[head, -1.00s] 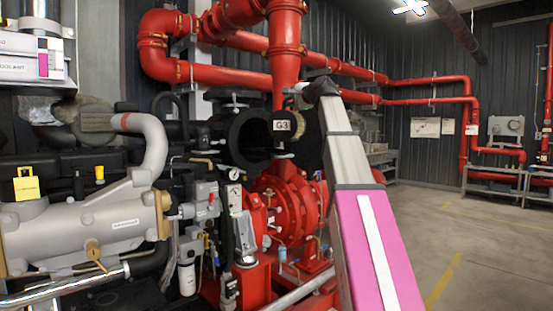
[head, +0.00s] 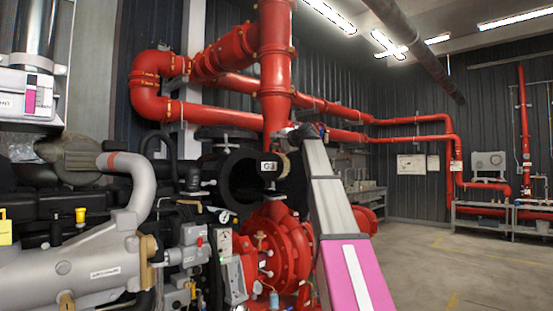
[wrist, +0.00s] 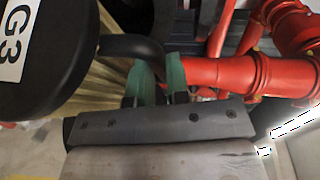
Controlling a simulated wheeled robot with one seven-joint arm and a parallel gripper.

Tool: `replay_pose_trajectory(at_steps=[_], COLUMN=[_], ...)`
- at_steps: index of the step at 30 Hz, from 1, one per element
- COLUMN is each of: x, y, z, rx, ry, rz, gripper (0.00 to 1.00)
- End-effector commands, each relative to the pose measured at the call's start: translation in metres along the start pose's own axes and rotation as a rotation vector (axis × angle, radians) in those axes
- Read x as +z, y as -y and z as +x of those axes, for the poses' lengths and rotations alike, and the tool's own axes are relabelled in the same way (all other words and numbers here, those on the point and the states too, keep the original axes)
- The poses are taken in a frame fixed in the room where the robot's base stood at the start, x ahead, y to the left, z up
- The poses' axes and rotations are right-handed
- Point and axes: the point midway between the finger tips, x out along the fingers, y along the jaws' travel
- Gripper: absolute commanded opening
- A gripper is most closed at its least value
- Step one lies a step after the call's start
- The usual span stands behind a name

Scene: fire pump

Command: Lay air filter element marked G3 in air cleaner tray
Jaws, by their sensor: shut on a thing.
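The air filter element marked G3 (head: 269,166) has a dark end cap with a white label and tan pleats. In the wrist view its black end cap (wrist: 50,75) fills the upper left, with pleats below. My gripper (wrist: 158,82), with green fingertips, is shut on the element's black handle part beside the end cap. In the head view the element hangs in front of a black round open housing (head: 228,178), which seems to be the air cleaner. Its tray floor is hidden, and I cannot tell if the element touches the housing.
A red pump (head: 272,250) stands below the housing, with thick red pipes (head: 275,65) above and behind. A grey engine part (head: 90,265) with a curved hose is at left. Open floor (head: 430,265) lies at right.

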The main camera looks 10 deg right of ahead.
Motion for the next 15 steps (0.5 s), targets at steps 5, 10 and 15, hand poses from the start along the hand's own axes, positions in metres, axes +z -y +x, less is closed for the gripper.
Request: replay_pose_trajectory(at_steps=[5,10,15], x=[-0.011,-0.01,-0.007], y=[-0.008,-0.018,-0.042], z=[0.013,0.015,0.018], rx=[-0.001,-0.001,-0.001], ry=[0.0,0.0,0.0], rz=[0.001,0.0,0.001], gripper=[0.0,0.0,0.0])
